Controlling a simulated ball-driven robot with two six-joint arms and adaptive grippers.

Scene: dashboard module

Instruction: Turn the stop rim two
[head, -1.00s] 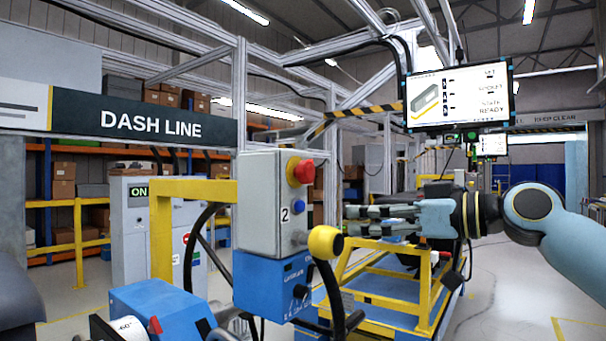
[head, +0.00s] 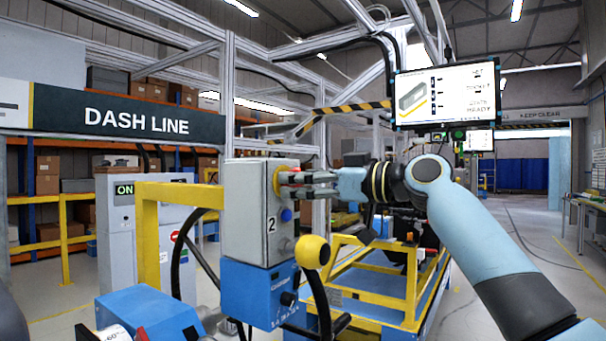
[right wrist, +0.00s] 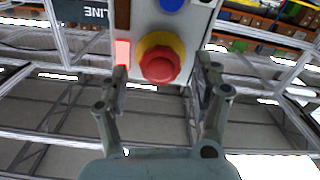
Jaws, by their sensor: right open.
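The stop on the grey box marked 2 (head: 255,215) has a red mushroom head (right wrist: 160,66) and a yellow rim (right wrist: 162,40). In the right wrist view the open right gripper (right wrist: 162,72) has one finger on each side of the stop, with gaps showing between the fingers and the head. My left gripper is not in view.
A blue button (head: 286,215) sits just below the stop. A yellow ball knob (head: 312,252) on a black lever stands close below my right arm. A yellow post frame (head: 148,235) stands left of the box. A screen (head: 447,93) hangs above my right arm.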

